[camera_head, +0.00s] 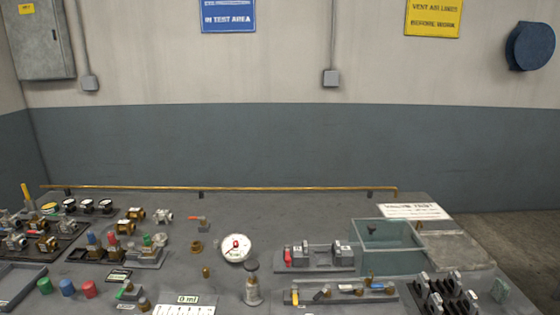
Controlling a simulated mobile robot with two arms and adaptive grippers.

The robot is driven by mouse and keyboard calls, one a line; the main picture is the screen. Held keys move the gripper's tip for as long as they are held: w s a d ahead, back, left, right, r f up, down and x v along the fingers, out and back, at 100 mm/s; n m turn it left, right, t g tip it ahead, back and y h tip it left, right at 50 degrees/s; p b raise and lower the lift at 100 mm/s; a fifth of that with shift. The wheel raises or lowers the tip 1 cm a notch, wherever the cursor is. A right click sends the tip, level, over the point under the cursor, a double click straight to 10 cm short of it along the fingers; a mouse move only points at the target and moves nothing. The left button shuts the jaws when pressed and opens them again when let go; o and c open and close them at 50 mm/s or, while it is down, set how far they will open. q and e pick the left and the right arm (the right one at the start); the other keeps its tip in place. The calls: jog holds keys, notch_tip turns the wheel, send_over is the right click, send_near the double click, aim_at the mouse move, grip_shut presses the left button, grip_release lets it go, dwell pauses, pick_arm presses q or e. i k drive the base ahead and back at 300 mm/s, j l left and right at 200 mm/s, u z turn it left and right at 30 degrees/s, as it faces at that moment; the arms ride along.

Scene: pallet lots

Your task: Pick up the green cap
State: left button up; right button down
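A small green cylinder that looks like the green cap (45,285) stands on the grey bench at the lower left. A blue cap (67,287) and a red cap (89,289) stand in a row to its right, apart from it. Another green piece (147,240) sits on a small grey block among blue and red ones, further back. A green-topped fitting (127,289) lies right of the red cap. Neither of my grippers shows in the head view.
A grey tray (40,289) lies left of the caps. Brass valves (124,227) and a black-based block stand behind. A white gauge (235,248) is mid-bench. A clear bin (384,262) and a black rack (447,300) are at the right. A brass rail (230,188) runs along the back edge.

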aim_at(44, 285)
jog(key=u, duration=1.5)
